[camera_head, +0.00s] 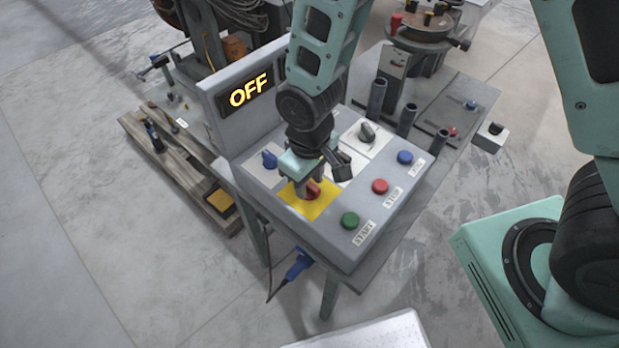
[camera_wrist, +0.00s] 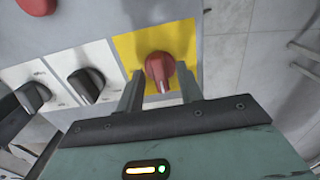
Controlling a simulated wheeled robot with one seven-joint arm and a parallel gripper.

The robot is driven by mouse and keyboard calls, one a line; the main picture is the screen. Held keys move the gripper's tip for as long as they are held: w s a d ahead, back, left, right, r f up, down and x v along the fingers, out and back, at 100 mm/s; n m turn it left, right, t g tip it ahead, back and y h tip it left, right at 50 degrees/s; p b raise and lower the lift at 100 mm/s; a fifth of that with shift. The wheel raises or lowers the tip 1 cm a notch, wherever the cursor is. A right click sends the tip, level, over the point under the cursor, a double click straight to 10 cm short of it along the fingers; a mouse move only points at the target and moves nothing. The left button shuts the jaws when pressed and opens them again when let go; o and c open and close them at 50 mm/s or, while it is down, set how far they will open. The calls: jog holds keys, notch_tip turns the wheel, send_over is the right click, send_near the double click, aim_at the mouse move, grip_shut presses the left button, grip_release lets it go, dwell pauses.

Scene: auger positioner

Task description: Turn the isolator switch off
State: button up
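The isolator switch is a red rotary knob (camera_head: 313,190) on a yellow plate (camera_head: 296,204) on the grey control panel (camera_head: 331,238). In the wrist view the red knob (camera_wrist: 160,70) stands on its yellow plate (camera_wrist: 183,40), between and just beyond the fingertips. My gripper (camera_head: 308,188) is over the knob, pointing down at the panel. In the wrist view my gripper (camera_wrist: 160,88) has its two fingers apart, one on each side of the knob. Whether either finger touches it I cannot tell. A display (camera_head: 249,91) behind the panel reads OFF in yellow.
A blue knob (camera_head: 269,159) and a black knob (camera_head: 367,132) share the panel. Green (camera_head: 350,220), red (camera_head: 380,186) and blue (camera_head: 405,157) buttons line its right side. Upright dark tubes (camera_head: 376,98) stand behind. A wooden pallet (camera_head: 165,150) lies at left. Floor in front-left is clear.

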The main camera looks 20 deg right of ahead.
aim_at(309, 184)
jog(key=shift+r, duration=0.1)
notch_tip(309, 184, up, 17)
jog(key=b, duration=0.1)
jog(key=shift+r, duration=0.15)
dwell(0.4)
jog(key=s+d, duration=0.4)
jog(key=s, duration=0.9)
jog(key=shift+n+y, duration=0.3)
jog(key=shift+n, duration=0.1)
jog(key=shift+d, duration=0.1)
dwell(1.0)
